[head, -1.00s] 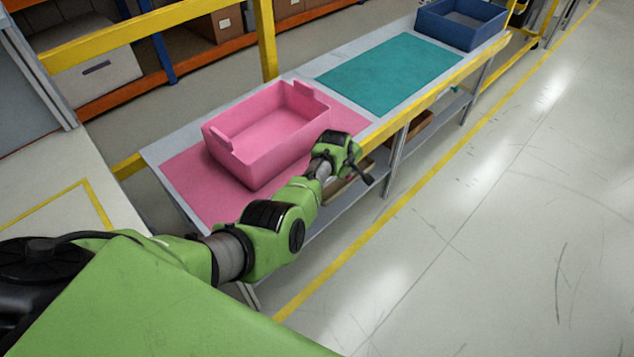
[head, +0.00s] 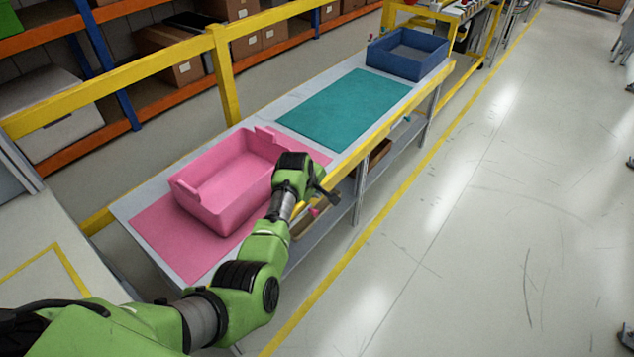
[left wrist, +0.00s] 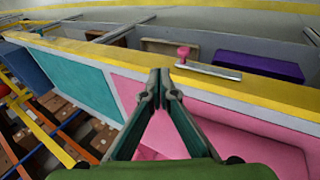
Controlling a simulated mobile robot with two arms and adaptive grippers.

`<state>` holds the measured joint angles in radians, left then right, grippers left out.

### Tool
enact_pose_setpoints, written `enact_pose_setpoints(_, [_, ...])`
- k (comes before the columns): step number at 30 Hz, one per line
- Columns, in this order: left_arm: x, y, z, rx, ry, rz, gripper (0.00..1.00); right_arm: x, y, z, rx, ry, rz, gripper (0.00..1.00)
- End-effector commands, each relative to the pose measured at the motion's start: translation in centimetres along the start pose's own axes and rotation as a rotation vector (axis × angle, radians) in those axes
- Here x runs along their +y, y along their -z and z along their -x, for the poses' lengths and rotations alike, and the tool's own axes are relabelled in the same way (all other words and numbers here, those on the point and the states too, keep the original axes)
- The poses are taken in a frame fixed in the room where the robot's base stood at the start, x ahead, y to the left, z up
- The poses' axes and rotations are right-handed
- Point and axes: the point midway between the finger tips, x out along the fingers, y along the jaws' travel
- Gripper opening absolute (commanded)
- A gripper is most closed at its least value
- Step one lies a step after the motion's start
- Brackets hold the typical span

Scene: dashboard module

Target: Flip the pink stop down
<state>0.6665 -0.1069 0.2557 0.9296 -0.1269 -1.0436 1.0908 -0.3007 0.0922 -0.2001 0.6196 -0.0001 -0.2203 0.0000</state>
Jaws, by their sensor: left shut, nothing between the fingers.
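The pink stop (head: 314,212) is a small pink piece at the table's front edge, just below my left gripper (head: 326,196) in the head view. In the left wrist view the pink stop (left wrist: 183,53) shows as a knob by the end of a grey metal bar (left wrist: 208,70) beyond the yellow edge rail. My left gripper (left wrist: 160,78) is shut and empty, its tips a little left of and below the knob in that picture. I see a gap between them in the picture, but cannot tell the true distance. My right gripper is not in view.
A pink bin (head: 225,185) stands on the pink mat (head: 165,235), close behind my left wrist. A teal mat (head: 345,108) and a blue bin (head: 408,53) lie farther along the table. The yellow front rail (head: 385,127) borders the table.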

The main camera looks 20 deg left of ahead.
Motion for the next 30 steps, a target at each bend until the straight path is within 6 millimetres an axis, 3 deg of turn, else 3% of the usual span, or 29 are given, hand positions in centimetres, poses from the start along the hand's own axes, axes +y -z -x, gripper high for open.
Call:
enact_pose_setpoints(6, [1.1,-0.1,2.7,0.000,-0.002,0.000,0.00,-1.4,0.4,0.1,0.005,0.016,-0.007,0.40])
enact_pose_setpoints(11, [1.4,-0.1,3.6,0.000,-0.002,0.000,0.00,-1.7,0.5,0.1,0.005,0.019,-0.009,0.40])
enact_pose_setpoints(26, [1.4,-0.1,3.7,0.000,-0.001,0.000,0.00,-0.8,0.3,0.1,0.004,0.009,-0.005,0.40])
enact_pose_setpoints(30, [0.0,-0.5,2.7,-0.001,0.013,-0.029,0.00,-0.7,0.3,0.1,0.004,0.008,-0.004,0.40])
